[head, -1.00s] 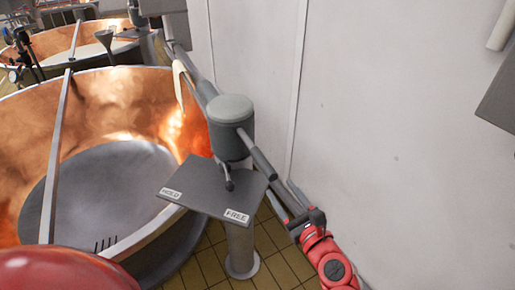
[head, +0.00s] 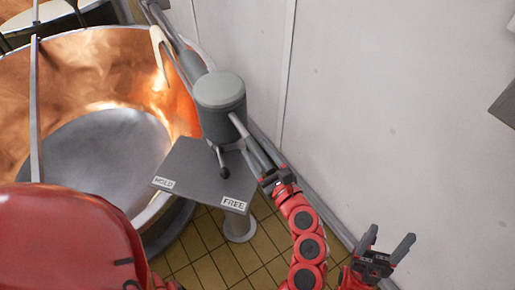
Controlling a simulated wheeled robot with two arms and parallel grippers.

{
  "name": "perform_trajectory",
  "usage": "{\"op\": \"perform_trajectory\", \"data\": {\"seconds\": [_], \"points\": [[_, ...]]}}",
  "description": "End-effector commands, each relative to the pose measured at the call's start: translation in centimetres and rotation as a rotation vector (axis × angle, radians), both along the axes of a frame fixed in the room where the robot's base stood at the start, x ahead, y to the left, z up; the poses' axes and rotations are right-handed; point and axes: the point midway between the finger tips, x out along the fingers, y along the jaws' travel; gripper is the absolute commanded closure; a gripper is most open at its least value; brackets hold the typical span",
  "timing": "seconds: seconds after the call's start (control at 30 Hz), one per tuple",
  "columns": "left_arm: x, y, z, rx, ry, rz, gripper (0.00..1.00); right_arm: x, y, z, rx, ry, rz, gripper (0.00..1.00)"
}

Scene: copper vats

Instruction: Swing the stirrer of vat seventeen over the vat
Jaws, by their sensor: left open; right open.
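The copper vat (head: 80,62) stands at left; no number shows on it. The stirrer's post head (head: 220,95) is a grey drum beside the vat. Its long arm (head: 168,32) runs up and away along the wall, with a cream paddle (head: 161,48) hanging near the vat's edge. A grey bar (head: 241,127) sticks out of the drum towards me. My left gripper (head: 262,160) is open at this bar's end; whether the bar lies between its fingers I cannot tell. A small lever (head: 224,173) points nearer FREE than HOLD. My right gripper (head: 389,243) is open and empty at lower right.
The lever plate (head: 195,170) juts out below the drum, on a pedestal (head: 238,228) standing on the tiled floor (head: 205,250). A white wall (head: 390,100) closes off the right side. Another vat (head: 65,15) stands at top left.

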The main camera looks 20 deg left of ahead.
Motion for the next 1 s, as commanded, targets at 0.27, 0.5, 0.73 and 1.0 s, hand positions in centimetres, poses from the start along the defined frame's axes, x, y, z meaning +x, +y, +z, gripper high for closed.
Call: {"op": "perform_trajectory", "data": {"seconds": [0.27,0.5,0.73,1.0], "points": [[0.01,0.0,0.01,0.0,0.0,0.0,0.83,0.0,0.0,-0.01,0.0,0.0,0.0,0.31],[0.02,-0.01,0.04,0.001,-0.001,0.0,1.0,0.0,0.0,0.0,0.0,0.0,0.0,0.31],[0.03,-0.01,0.06,0.001,-0.001,-0.001,1.0,0.0,0.0,0.0,0.0,0.0,0.0,0.31],[0.04,-0.02,0.08,0.001,-0.001,-0.001,1.0,0.0,0.0,0.01,0.0,0.0,0.0,0.31]]}}
